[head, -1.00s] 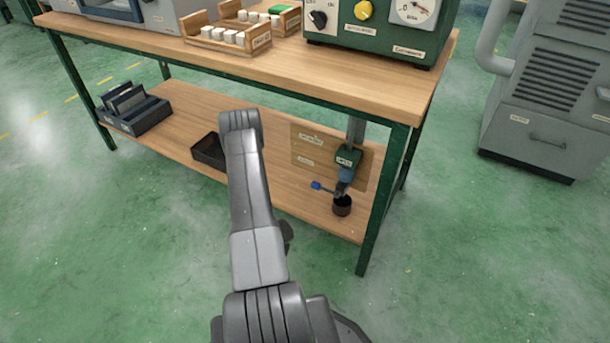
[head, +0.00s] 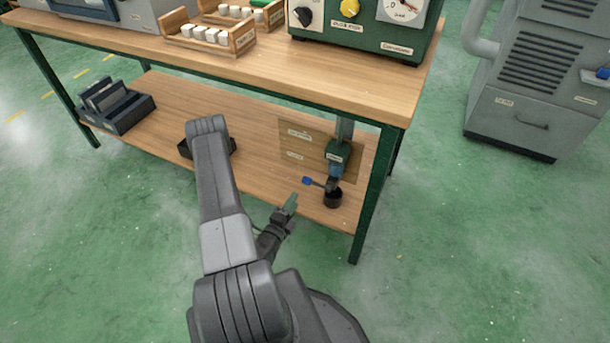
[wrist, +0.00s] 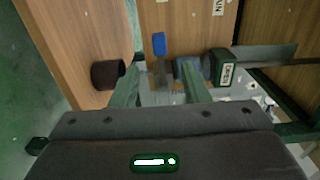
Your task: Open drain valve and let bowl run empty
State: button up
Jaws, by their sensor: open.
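The drain valve (head: 334,170) hangs on a grey pipe under the bench's right end, above the lower shelf. Its blue-tipped lever (head: 307,181) sticks out sideways to the left. In the wrist view the blue tip (wrist: 158,44) lies just beyond my fingertips, roughly centred between them. A dark round cup (head: 332,198) stands on the shelf below the valve outlet, and also shows in the wrist view (wrist: 107,74). My gripper (head: 291,203) is open and empty, in front of the shelf, below and left of the lever. The bowl cannot be made out.
The green machine (head: 365,35) with knobs and dial stands on the bench top (head: 290,75). A green bench leg (head: 368,200) is right of the valve. A labelled board (head: 300,145) is behind it. A dark tray (head: 190,147), partly hidden by my arm, and a divided box (head: 115,105) share the shelf.

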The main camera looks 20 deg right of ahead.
aim_at(306, 183)
jog(key=b+x, duration=0.1)
jog(key=x, duration=1.2)
jog(key=shift+w+b, duration=0.1)
jog(key=shift+b, duration=0.3)
grip_shut()
